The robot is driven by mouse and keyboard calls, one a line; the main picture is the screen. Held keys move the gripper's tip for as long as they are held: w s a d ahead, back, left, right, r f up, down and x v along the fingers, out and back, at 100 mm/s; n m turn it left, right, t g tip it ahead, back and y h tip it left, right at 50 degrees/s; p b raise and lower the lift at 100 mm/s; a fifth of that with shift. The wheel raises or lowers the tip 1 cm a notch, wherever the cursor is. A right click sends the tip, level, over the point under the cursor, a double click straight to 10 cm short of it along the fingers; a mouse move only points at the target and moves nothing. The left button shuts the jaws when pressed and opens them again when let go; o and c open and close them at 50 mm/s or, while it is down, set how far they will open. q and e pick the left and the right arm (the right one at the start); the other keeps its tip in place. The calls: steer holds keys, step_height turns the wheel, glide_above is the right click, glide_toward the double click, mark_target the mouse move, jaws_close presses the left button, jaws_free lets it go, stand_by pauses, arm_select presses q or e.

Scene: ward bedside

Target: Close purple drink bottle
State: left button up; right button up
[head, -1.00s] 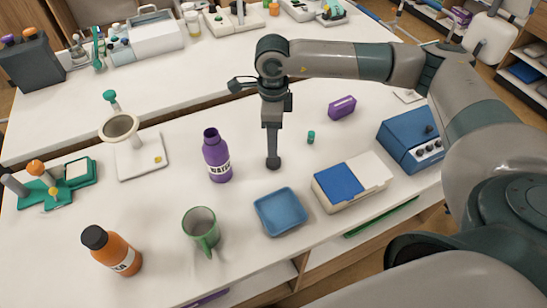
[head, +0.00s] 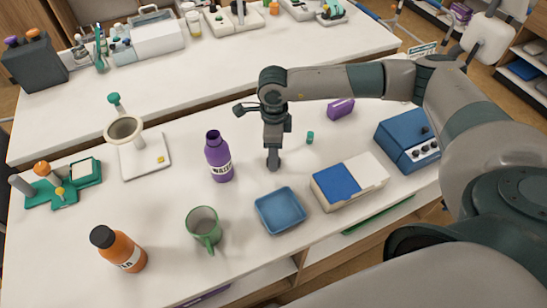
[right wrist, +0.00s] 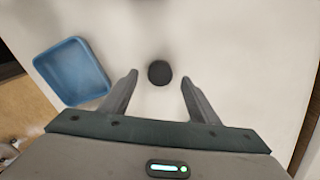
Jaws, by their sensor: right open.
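The purple drink bottle (head: 218,160) stands upright on the near table, its mouth open and bare, with a white label. A small dark round cap (right wrist: 159,72) lies on the table in the right wrist view. In the head view it shows as a dark shape (head: 273,167) at the gripper's lower end, mostly hidden. My right gripper (head: 273,158) points down just right of the bottle. In the wrist view its two fingers (right wrist: 158,88) are spread apart, with the cap between and slightly beyond their tips. My left gripper is not in view.
A blue tray (head: 259,222) and green mug (head: 188,226) stand in front of the bottle. An orange bottle (head: 127,254) is front left. A blue-and-white box (head: 372,172), small teal item (head: 310,138) and purple box (head: 340,108) lie to the right.

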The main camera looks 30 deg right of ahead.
steer(key=shift+f, duration=1.15)
steer(key=c, duration=1.1)
